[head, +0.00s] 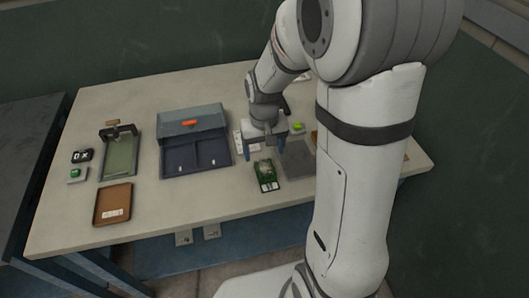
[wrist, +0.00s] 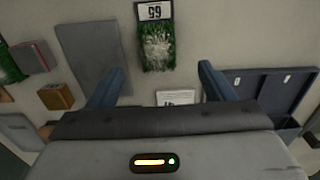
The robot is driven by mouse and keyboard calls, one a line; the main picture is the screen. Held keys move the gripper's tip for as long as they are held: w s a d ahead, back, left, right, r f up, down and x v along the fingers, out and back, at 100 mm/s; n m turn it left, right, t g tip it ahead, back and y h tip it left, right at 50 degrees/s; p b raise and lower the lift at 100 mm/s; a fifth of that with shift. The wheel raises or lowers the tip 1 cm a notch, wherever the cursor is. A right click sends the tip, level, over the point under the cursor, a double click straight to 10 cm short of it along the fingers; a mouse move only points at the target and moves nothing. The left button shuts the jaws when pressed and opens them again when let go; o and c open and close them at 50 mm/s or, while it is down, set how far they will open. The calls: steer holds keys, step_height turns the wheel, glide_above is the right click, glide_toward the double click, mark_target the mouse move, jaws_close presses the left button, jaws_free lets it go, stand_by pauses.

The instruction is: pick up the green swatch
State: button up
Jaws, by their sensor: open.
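The green swatch (head: 265,170) is a small turf rectangle with a white-and-black label at its front end. It lies flat on the table, left of the grey plate. In the wrist view the swatch (wrist: 157,50) shows green with a pale, whitish middle, and its numbered label is at the top. My gripper (head: 264,152) is open and empty, just behind the swatch in the head view. In the wrist view its two blue fingers (wrist: 162,72) are spread wide, and the swatch lies between and beyond them. The swatch is apart from both fingers.
The grey plate (head: 297,160) lies right of the swatch. A dark blue case (head: 195,156) with an orange latch stands left. A green-bedded frame (head: 119,157) and a brown tray (head: 113,205) are farther left.

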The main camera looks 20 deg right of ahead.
mark_target(265, 168)
step_height(265, 168, down, 8)
steer(key=shift+s+d+f+p, duration=0.1)
steer(key=shift+d+p, duration=0.05)
steer(key=shift+p, duration=0.25)
steer(key=shift+c, duration=0.4)
steer(key=c, duration=0.9)
